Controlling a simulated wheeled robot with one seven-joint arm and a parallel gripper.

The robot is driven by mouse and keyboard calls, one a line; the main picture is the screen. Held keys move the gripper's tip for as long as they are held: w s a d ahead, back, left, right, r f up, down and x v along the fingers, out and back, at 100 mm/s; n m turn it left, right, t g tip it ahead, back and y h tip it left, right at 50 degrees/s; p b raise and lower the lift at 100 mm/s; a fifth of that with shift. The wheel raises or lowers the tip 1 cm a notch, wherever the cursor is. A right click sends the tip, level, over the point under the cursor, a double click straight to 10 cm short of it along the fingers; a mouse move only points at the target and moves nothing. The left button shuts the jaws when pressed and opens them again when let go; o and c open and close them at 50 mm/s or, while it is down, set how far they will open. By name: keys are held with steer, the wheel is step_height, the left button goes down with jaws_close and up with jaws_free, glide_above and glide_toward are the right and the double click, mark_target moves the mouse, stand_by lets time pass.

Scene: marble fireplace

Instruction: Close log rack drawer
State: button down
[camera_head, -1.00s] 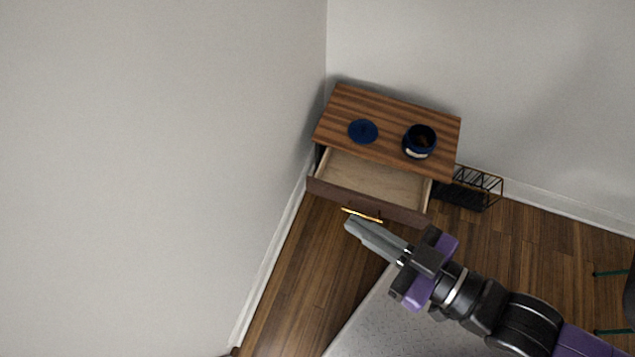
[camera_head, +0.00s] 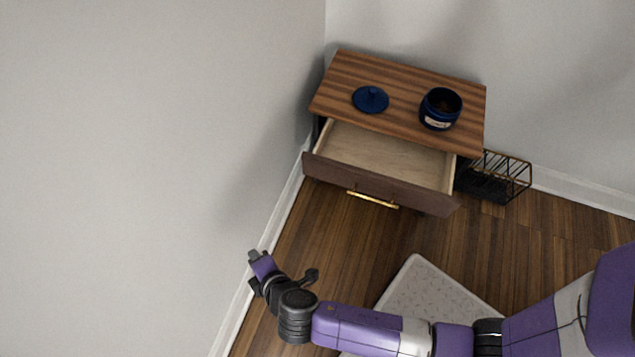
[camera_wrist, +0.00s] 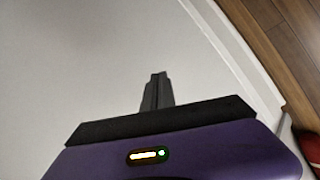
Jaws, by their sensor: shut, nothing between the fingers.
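The drawer (camera_head: 380,185) of the small wooden cabinet stands pulled out, with its pale empty inside showing and a gold bar handle (camera_head: 372,199) on its dark front. The cabinet top (camera_head: 405,105) is striped brown wood. My gripper (camera_head: 253,255) is at the lower left in the head view, apart from the drawer, near the wall and baseboard. In the wrist view my gripper's fingers (camera_wrist: 157,90) are together with nothing between them, against a background of grey wall. The drawer is not in the wrist view.
A blue lid (camera_head: 370,99) and an open blue jar (camera_head: 440,108) sit on the cabinet top. A black and gold wire rack (camera_head: 497,177) stands right of the cabinet. A pale rug (camera_head: 430,290) lies in front. Bare wood floor lies before the drawer; the left wall is close to my gripper.

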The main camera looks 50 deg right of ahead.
steer(key=w+d+f+n+h+b, duration=0.3)
steer(key=w+d+f+n+h, duration=0.1)
steer(key=d+f+h, duration=0.1)
steer(key=n+g+h, duration=0.3)
steer(key=g+h, duration=0.1)
steer(key=h, duration=0.6)
glide_toward(321, 163)
steer(key=b+x, duration=0.3)
steer(key=x, duration=0.3)
steer(key=shift+s+d, duration=0.1)
steer(key=shift+d+b, duration=0.3)
steer(key=shift+d, duration=0.05)
